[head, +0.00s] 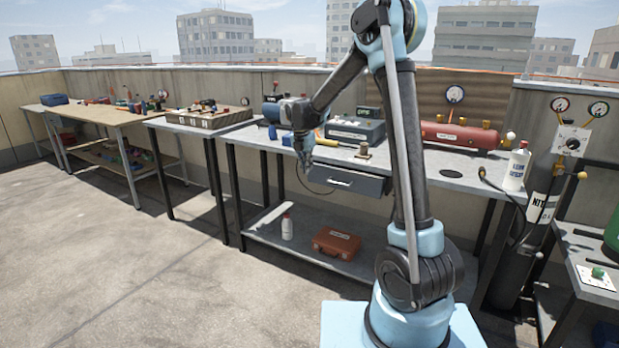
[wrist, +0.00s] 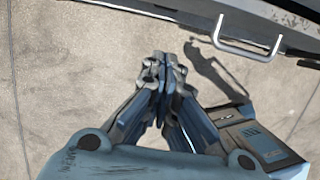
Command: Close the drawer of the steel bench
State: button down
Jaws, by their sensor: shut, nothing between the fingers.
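The steel bench (head: 465,180) has a grey top and dark legs. Its grey drawer (head: 345,180) stands out from under the top, with a pale bar handle on its front. In the wrist view the drawer front (wrist: 185,14) crosses the top right, with the U-shaped handle (wrist: 248,46) and part of the open inside behind it. My gripper (head: 306,168) is in front of the bench, just left of the drawer. In the wrist view its fingertips (wrist: 165,64) are together and empty, apart from the handle and to its left.
The bench top holds a red tank (head: 460,136), a white bottle (head: 515,168) and a dark instrument box (head: 354,132). The lower shelf holds a red-brown case (head: 336,243) and a white bottle (head: 287,227). Open concrete floor (head: 130,270) lies to the left.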

jog(key=s+d+r+t+h, duration=0.1)
jog(key=s+d, duration=0.2)
jog(key=s, duration=0.3)
jog(key=s+d+r+t, duration=0.1)
jog(key=s+d, duration=0.2)
jog(key=s, duration=0.2)
jog(key=w+d+f, duration=0.3)
jog(key=w+f, duration=0.4)
jog(key=f, duration=0.1)
jog(key=shift+d, duration=0.4)
jog(key=shift+w, duration=0.1)
